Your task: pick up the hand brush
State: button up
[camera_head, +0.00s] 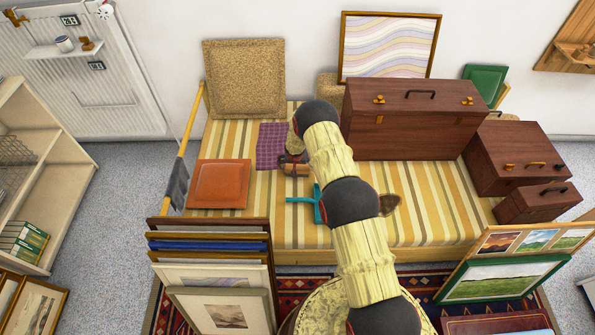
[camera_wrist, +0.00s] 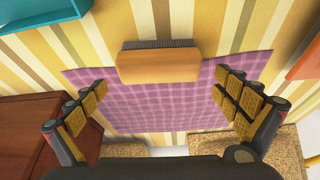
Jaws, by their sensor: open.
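The hand brush (camera_wrist: 158,64) shows in the wrist view as an orange-brown wooden block with a strip of dark bristles along its upper edge. It lies at the edge of a purple checked cloth (camera_wrist: 155,105) on the striped daybed. My gripper (camera_wrist: 161,83) is open and empty, with its fingers spread to either side of the brush and apart from it. In the head view my arm reaches over the daybed and largely hides the brush. The cloth (camera_head: 269,147) shows there left of my gripper.
A brown wooden chest (camera_head: 400,135) stands right of my arm. A teal item (camera_head: 303,200) lies on the near side, and an orange box (camera_head: 219,184) lies to the left. Framed prints (camera_head: 215,250) stack in front of the daybed. Striped cover is clear around the orange box.

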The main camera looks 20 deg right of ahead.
aim_at(298, 167)
jog(key=shift+b+x, duration=0.7)
jog(key=shift+x, duration=1.8)
jog(key=shift+d, duration=0.1)
jog(key=shift+s, duration=0.1)
jog(key=shift+c, duration=0.8)
jog(key=c, duration=0.8)
